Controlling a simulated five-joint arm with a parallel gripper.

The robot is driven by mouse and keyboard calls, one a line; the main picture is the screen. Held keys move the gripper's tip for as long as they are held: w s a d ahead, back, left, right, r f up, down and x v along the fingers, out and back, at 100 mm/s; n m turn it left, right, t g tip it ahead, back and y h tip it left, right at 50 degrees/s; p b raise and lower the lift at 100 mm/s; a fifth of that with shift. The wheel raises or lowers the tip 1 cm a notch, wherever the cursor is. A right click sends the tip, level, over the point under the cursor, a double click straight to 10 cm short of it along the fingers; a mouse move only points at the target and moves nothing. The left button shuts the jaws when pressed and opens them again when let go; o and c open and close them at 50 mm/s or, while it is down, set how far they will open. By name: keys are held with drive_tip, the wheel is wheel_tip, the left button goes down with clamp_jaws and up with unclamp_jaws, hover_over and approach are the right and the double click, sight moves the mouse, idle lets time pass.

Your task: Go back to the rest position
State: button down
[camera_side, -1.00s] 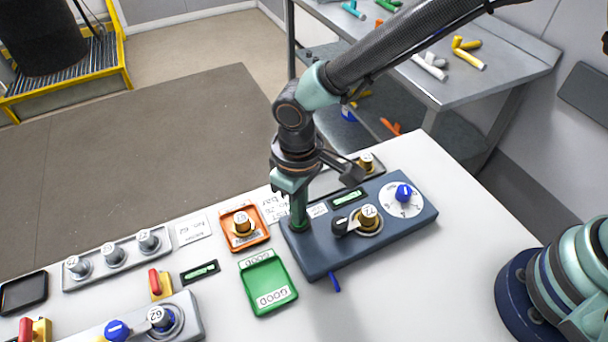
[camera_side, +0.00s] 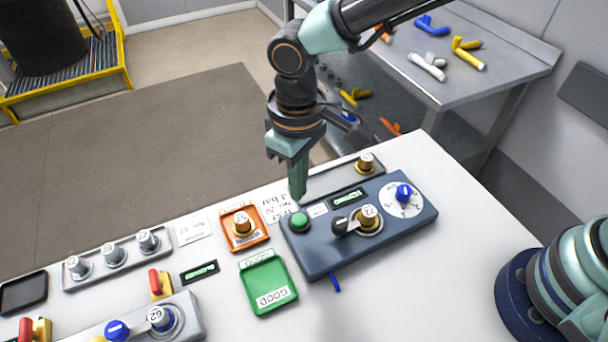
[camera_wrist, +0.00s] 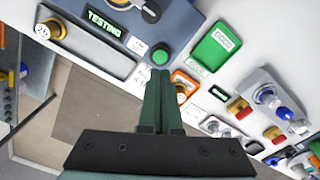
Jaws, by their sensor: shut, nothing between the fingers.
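My gripper (camera_side: 297,192) is shut and empty. It points down in the air, a little above the blue-grey test box (camera_side: 330,262) and its green button (camera_side: 299,221), apart from both. In the wrist view the shut green fingers (camera_wrist: 158,85) reach up the middle, and the green button (camera_wrist: 160,54) shows just beyond their tips. The display on the box (camera_wrist: 104,22) reads TESTING. A brass-coloured part marked 72 (camera_side: 368,217) sits on the box beside a black lever (camera_side: 341,225). A blue knob (camera_side: 404,192) sits on a white dial.
An orange tray (camera_side: 257,238) holds another brass part. The green GOOD tray (camera_side: 267,296) is empty. A grey rack (camera_side: 120,257) with several silver parts stands at left, near a second station (camera_side: 186,302). A metal bench (camera_side: 524,70) with coloured pipes stands behind.

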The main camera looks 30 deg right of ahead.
drive_tip(key=w+d+r+m+t+y, duration=0.1)
drive_tip(key=d+r, duration=0.4)
drive_tip(key=d, duration=0.2)
drive_tip(key=w+d+r+m+t, duration=0.1)
drive_tip(key=w+d+r+m, duration=0.1)
drive_tip(key=d+r, duration=0.45)
drive_tip(key=s+d+r+m+t, duration=0.1)
drive_tip(key=s+d, duration=0.2)
drive_tip(key=d, duration=0.5)
drive_tip(key=s+d+r+m+t+h, duration=0.1)
drive_tip(key=s+d+m+t, duration=0.1)
drive_tip(key=d, duration=0.6)
drive_tip(key=shift+s+d+r+t, duration=0.15)
drive_tip(key=shift+s+d+t, duration=0.2)
drive_tip(key=shift+s, duration=0.3)
idle(2.1)
